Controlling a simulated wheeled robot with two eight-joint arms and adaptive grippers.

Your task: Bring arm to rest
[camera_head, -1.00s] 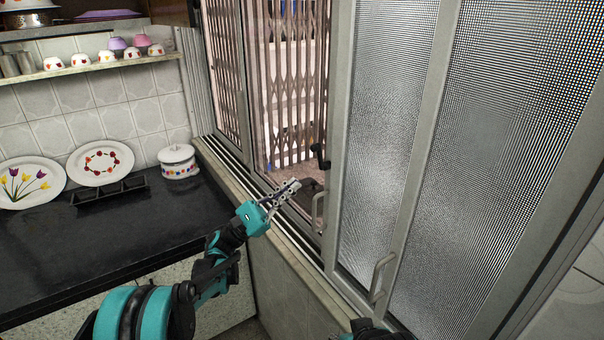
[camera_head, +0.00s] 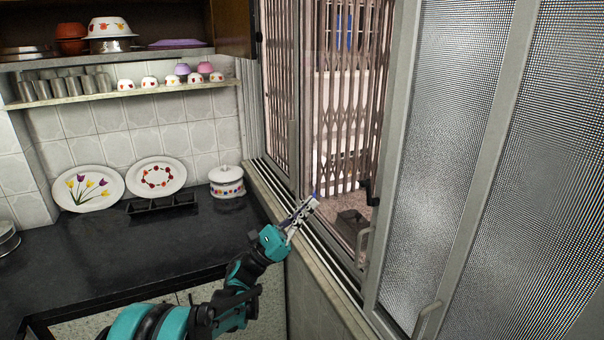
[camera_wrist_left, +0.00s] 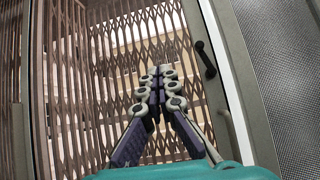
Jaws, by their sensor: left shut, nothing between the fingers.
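My left arm (camera_head: 240,292) reaches in from the bottom of the head view. My left gripper (camera_head: 310,204) is shut and empty, held above the window sill beside the sliding window track. In the left wrist view the gripper's fingers (camera_wrist_left: 157,82) meet, with the window grille behind them. Several steel tumblers (camera_head: 70,84) stand on the wall shelf at the upper left. My right gripper is not in view.
A black counter (camera_head: 150,250) runs along the left, with two plates (camera_head: 88,188), a black tray (camera_head: 160,204) and a lidded white pot (camera_head: 227,182). A mesh window panel (camera_head: 452,150) with handles (camera_head: 428,320) stands at the right. Small bowls (camera_head: 172,81) share the shelf (camera_head: 110,97).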

